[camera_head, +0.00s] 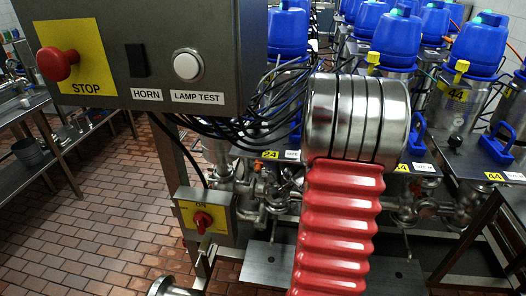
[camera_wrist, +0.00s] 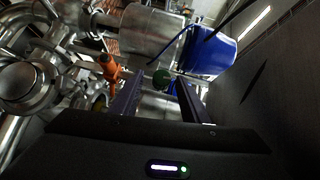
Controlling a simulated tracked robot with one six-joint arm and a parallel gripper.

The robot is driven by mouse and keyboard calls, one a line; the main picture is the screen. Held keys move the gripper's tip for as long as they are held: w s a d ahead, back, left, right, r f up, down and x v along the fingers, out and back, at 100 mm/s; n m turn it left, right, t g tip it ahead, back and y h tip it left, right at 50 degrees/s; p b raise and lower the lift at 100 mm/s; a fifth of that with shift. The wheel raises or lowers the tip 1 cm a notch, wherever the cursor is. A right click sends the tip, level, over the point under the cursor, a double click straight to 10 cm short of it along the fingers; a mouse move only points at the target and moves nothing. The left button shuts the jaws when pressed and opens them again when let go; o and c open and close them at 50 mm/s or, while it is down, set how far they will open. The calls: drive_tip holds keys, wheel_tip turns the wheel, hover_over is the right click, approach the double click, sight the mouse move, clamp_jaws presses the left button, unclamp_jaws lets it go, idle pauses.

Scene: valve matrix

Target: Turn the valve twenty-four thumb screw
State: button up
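In the head view, a yellow "24" label (camera_head: 270,155) sits on the metal plate left of centre, below a blue-topped valve (camera_head: 287,35). No thumb screw can be made out there. My gripper (camera_wrist: 157,84) shows in the wrist view with its two dark fingers apart. A small dark green round knob (camera_wrist: 161,78) appears beyond the gap between the fingertips, apart from them as far as I can see. I cannot tell whether it is the valve twenty-four thumb screw. A blue-topped metal valve body (camera_wrist: 208,55) lies sideways in the picture behind it. My gripper is hidden in the head view.
An orange part (camera_wrist: 110,68) and shiny pipes (camera_wrist: 28,85) lie left of the fingers; a dark panel (camera_wrist: 268,85) stands at right. In the head view, a control box (camera_head: 120,90) with cables fills the upper left. Brick floor (camera_head: 90,220) is open at lower left.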

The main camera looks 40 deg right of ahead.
drive_tip(key=s+a+r, duration=0.1)
drive_tip(key=s, duration=1.2)
drive_tip(key=shift+s+a+r, duration=0.15)
drive_tip(key=shift+s+a, duration=0.2)
drive_tip(key=shift+a, duration=0.05)
